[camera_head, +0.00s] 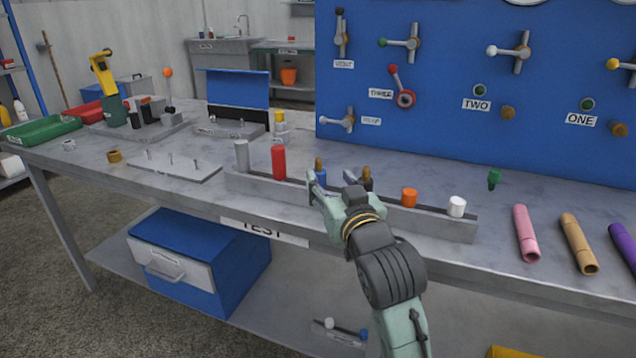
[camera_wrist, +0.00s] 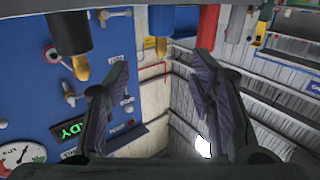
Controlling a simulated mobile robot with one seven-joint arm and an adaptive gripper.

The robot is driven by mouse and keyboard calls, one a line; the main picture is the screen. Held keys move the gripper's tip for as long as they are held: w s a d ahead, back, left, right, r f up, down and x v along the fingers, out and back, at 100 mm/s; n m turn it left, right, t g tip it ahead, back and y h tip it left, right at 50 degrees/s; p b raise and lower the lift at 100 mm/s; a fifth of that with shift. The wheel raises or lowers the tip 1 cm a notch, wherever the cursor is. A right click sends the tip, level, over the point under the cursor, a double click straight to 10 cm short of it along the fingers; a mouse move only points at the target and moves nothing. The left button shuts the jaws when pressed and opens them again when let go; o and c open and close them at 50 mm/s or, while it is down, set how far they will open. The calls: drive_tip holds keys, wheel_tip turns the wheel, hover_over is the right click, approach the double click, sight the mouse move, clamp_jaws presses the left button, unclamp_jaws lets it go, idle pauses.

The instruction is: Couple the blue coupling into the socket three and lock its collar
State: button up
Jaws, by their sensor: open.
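The blue coupling (camera_head: 321,175) stands upright in the grey rack, its brass tip up, partly hidden by my gripper's left finger. My gripper (camera_head: 334,179) is open in front of the rack. In the wrist view, the blue coupling (camera_wrist: 172,20) shows between and beyond the open fingers (camera_wrist: 162,62), its brass tip pointing down in that picture. I cannot tell whether a finger touches it. Socket three (camera_head: 405,99) is a red-ringed fitting on the blue panel beside the THREE label, with a red-knobbed lever above it.
The rack (camera_head: 440,223) also holds a black coupling (camera_head: 367,178), a red cylinder (camera_head: 279,162), a grey cylinder (camera_head: 241,155), and orange and white pieces. Pink, tan and purple tubes lie at the right. Sockets two (camera_head: 508,112) and one (camera_head: 618,129) are farther right on the panel.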

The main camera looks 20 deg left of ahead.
sight(320, 164)
drive_tip(key=p+x, duration=0.1)
drive_tip(key=x, duration=0.8)
drive_tip(key=shift+s+f+p, duration=0.1)
drive_tip(key=shift+p, duration=0.3)
drive_tip(key=shift+c, duration=0.4)
clamp_jaws()
